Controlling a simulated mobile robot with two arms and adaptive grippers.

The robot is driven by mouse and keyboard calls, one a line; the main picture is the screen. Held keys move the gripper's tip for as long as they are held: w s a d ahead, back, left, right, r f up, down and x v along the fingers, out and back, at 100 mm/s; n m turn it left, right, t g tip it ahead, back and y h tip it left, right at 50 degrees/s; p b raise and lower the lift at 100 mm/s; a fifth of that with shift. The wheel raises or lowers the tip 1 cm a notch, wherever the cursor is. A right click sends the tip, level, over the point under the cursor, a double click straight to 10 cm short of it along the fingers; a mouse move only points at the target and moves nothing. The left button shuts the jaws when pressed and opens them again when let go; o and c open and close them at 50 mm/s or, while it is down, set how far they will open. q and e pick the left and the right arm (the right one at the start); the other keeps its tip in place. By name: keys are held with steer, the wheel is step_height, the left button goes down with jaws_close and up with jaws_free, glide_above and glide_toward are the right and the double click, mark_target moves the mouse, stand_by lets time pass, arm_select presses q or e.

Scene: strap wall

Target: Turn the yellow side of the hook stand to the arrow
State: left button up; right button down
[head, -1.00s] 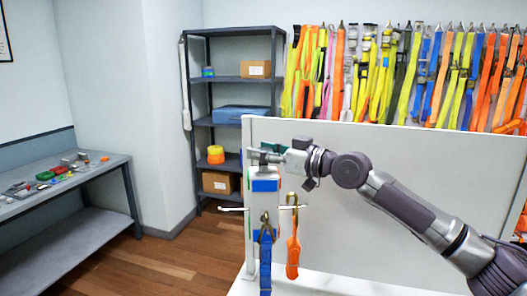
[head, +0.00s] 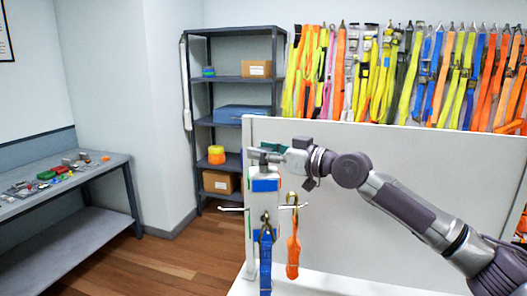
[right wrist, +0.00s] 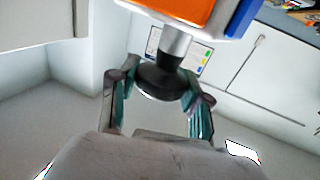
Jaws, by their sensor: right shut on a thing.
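The hook stand (head: 265,210) is a white post with a blue panel (head: 265,185) facing the head camera and a thin green strip on its left edge. Its hooks carry a blue strap (head: 265,265) and an orange strap (head: 292,255). No yellow side and no arrow can be made out. My right gripper (head: 262,154) is at the top of the stand. In the right wrist view, its fingers (right wrist: 160,95) are around the black knob (right wrist: 160,82) on a silver stem. An orange side (right wrist: 180,10) and a blue side (right wrist: 243,17) show there. My left gripper is out of view.
A large white panel (head: 400,180) stands right behind the stand. Many straps (head: 430,75) hang on the back wall. A dark shelf (head: 235,130) holds boxes. A grey bench (head: 65,190) with small parts is at the left. Wooden floor lies open between.

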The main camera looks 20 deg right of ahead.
stand_by(0.8)
steer(key=c, duration=0.5)
jaws_free()
steer(key=v, duration=1.2)
